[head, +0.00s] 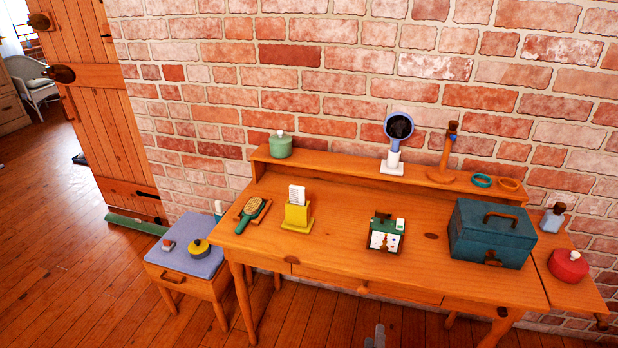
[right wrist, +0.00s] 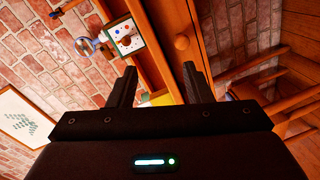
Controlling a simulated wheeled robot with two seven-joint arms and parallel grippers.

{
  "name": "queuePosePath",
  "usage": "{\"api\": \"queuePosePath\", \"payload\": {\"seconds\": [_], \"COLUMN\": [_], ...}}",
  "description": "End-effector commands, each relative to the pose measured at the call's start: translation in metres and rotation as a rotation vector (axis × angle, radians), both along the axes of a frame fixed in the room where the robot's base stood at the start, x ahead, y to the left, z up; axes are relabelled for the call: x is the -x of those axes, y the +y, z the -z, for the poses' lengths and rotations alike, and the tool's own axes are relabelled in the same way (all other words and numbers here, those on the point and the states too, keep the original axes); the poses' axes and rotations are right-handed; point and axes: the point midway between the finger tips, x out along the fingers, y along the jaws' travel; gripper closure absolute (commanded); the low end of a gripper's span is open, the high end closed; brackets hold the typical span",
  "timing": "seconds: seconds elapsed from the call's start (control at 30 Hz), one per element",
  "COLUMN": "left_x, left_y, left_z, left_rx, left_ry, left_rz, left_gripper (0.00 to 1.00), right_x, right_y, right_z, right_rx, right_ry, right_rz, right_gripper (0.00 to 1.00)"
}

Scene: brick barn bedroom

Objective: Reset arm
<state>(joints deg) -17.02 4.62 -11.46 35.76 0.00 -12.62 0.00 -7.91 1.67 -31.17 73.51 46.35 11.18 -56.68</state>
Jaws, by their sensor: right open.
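My right gripper (right wrist: 158,82) is open and empty in the right wrist view, with its two dark fingers apart. In the head view only a small grey tip of it (head: 376,337) shows at the bottom edge, in front of the wooden dressing table (head: 340,215). The wrist view looks at the table's drawer front and its round knob (right wrist: 181,43), with the table tilted in the picture. My left gripper is in neither view.
On the table are a green hairbrush (head: 248,215), a yellow holder (head: 297,215), a small patterned box (head: 385,236) and a teal case (head: 491,233). A cushioned stool (head: 178,262) stands at left.

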Motion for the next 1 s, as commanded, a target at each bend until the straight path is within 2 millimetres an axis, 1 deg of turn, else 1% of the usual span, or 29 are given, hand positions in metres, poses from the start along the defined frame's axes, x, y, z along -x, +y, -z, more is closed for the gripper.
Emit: {"api": "queuePosePath", "payload": {"seconds": [0.03,0.1,0.27,0.3,0.37,0.43,0.47,0.5,0.57,0.6,0.67,0.7,0.77,0.8,0.9,1.0], "left_x": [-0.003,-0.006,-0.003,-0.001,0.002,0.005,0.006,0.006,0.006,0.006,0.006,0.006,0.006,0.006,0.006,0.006], "left_y": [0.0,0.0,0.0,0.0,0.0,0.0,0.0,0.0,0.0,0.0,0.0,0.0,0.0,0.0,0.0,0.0], "left_z": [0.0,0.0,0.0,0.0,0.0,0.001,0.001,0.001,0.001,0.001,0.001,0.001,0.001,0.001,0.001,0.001], "left_rx": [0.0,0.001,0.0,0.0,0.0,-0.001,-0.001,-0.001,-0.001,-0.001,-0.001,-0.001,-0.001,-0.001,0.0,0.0], "left_ry": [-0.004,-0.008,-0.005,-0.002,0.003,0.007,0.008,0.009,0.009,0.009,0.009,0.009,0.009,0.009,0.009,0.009], "left_rz": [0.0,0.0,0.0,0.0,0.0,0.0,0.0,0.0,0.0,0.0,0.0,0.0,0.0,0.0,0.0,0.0], "left_gripper": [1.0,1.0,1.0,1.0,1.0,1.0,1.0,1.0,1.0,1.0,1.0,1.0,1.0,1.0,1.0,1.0], "right_x": [0.004,0.01,0.032,0.041,0.055,0.079,0.091,0.111,0.144,0.168,0.206,0.231,0.27,0.294,0.345,0.381], "right_y": [-0.003,-0.004,-0.013,-0.016,-0.02,-0.028,-0.031,-0.036,-0.044,-0.049,-0.056,-0.061,-0.066,-0.068,-0.072,-0.074], "right_z": [0.013,0.031,0.083,0.099,0.124,0.158,0.174,0.196,0.228,0.247,0.273,0.288,0.307,0.317,0.334,0.342], "right_rx": [-0.019,-0.052,-0.15,-0.181,-0.23,-0.302,-0.336,-0.384,-0.462,-0.513,-0.587,-0.635,-0.701,-0.741,-0.822,-0.873], "right_ry": [0.029,0.064,0.182,0.219,0.279,0.363,0.407,0.467,0.561,0.622,0.713,0.77,0.85,0.899,0.996,1.058], "right_rz": [-0.003,-0.007,-0.009,-0.005,0.005,0.026,0.039,0.063,0.108,0.143,0.204,0.249,0.32,0.367,0.473,0.552], "right_gripper": [0.55,0.55,0.55,0.55,0.55,0.55,0.55,0.55,0.55,0.55,0.55,0.55,0.55,0.55,0.55,0.55]}}
